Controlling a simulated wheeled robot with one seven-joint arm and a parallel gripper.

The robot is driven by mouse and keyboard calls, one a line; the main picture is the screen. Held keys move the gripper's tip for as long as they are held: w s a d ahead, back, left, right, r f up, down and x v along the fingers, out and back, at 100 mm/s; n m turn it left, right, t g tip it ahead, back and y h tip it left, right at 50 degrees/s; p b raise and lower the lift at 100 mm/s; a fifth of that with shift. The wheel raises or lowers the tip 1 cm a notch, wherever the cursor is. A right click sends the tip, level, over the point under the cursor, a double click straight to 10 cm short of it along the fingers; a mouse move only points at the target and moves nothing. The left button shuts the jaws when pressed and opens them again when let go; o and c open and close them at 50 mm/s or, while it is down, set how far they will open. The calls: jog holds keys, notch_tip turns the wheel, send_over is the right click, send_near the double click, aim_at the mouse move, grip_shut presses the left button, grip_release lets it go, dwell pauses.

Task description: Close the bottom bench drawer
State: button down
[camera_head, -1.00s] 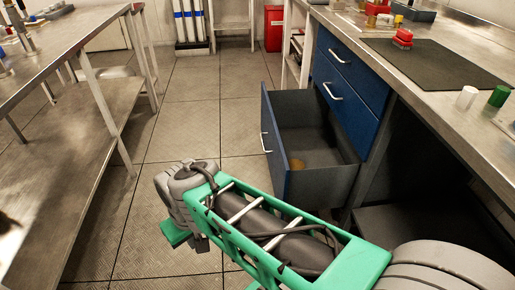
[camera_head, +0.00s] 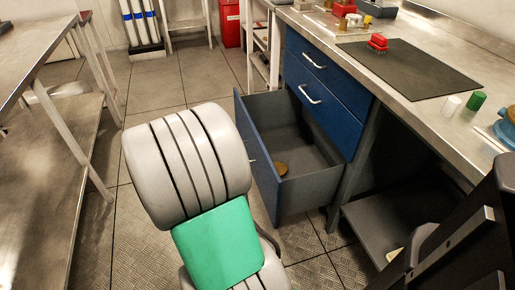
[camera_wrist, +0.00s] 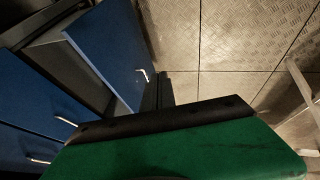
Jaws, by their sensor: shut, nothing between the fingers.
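The bottom bench drawer (camera_head: 310,190) is pulled well out from the bench, with a blue front and grey inside walls. My gripper (camera_wrist: 161,88) shows as dark, closed fingers beside that handle, beyond the green housing. I cannot tell whether they touch the front. In the head view my arm hides the gripper and part of the drawer front.
Two upper blue drawers (camera_head: 322,85) are shut. The bench top (camera_head: 425,120) carries a dark mat (camera_head: 415,72), a red brush-like item (camera_head: 378,42) and small white and green cylinders. A metal table (camera_head: 30,60) stands at left. Tiled floor (camera_head: 165,85) between is clear.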

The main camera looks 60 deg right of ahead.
jog(key=s+d+m+g+h, duration=0.1)
jog(key=s+d+m+g, duration=0.1)
jog(key=s+d, duration=0.55)
jog(key=b, duration=0.4)
send_near(266, 160)
jog(key=shift+h, duration=0.3)
jog(key=shift+w+a+f+x, duration=0.1)
jog(key=shift+x, duration=0.8)
jog(key=shift+w+a+f+x, duration=0.1)
jog(key=shift+x, duration=0.8)
jog(key=shift+a+f+x, duration=0.1)
jog(key=shift+x, duration=0.85)
jog(key=shift+s+d, duration=0.1)
jog(key=shift+s, duration=0.05)
